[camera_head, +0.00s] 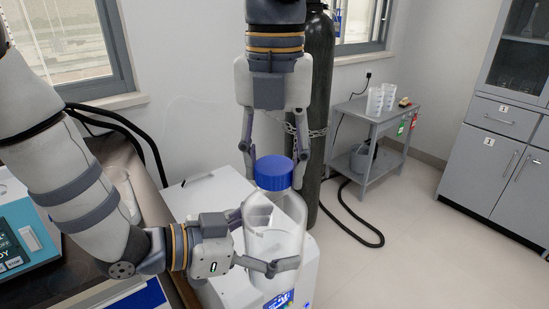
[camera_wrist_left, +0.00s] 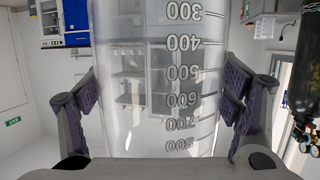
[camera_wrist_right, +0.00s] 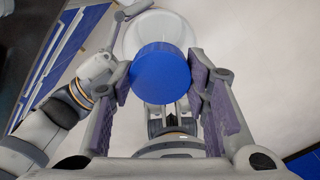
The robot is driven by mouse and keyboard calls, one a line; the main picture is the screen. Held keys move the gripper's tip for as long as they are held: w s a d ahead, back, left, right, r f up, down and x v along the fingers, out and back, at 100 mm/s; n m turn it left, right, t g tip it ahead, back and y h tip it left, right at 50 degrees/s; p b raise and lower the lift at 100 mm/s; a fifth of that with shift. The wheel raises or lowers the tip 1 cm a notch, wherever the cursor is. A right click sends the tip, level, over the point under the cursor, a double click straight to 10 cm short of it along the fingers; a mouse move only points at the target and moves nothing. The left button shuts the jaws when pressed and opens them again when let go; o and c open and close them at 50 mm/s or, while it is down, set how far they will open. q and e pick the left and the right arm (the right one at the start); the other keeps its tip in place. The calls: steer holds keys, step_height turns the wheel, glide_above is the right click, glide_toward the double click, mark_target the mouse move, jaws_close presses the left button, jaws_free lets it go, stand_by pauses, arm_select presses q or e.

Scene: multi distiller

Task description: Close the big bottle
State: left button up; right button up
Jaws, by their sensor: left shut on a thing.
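The big bottle (camera_head: 272,238) is clear and stands upright; its graduated wall fills the middle of the left wrist view (camera_wrist_left: 158,90). My left gripper (camera_head: 256,247) is shut on the bottle's body, one finger on each side. The blue cap (camera_head: 273,173) shows at the top of the bottle, and whether it is seated on the neck is hidden. My right gripper (camera_head: 274,172) comes down from above with its fingers on both sides of the cap. In the right wrist view the cap (camera_wrist_right: 161,73) sits between the finger pads; I cannot tell whether they press on it.
A white machine (camera_head: 207,192) stands under and beside the bottle. A dark gas cylinder (camera_head: 318,100) with a chain is close behind my right gripper. A grey cart (camera_head: 372,118) with white cups stands farther right, and grey cabinets (camera_head: 490,160) are at the far right.

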steer(key=m, duration=0.4)
steer(key=shift+m, duration=0.3)
steer(key=m, duration=0.3)
steer(key=shift+m, duration=0.4)
steer(key=m, duration=1.1)
steer(key=shift+m, duration=0.4)
steer(key=m, duration=0.5)
steer(key=shift+m, duration=0.4)
steer(key=o, duration=1.3)
steer(key=shift+c, duration=0.2)
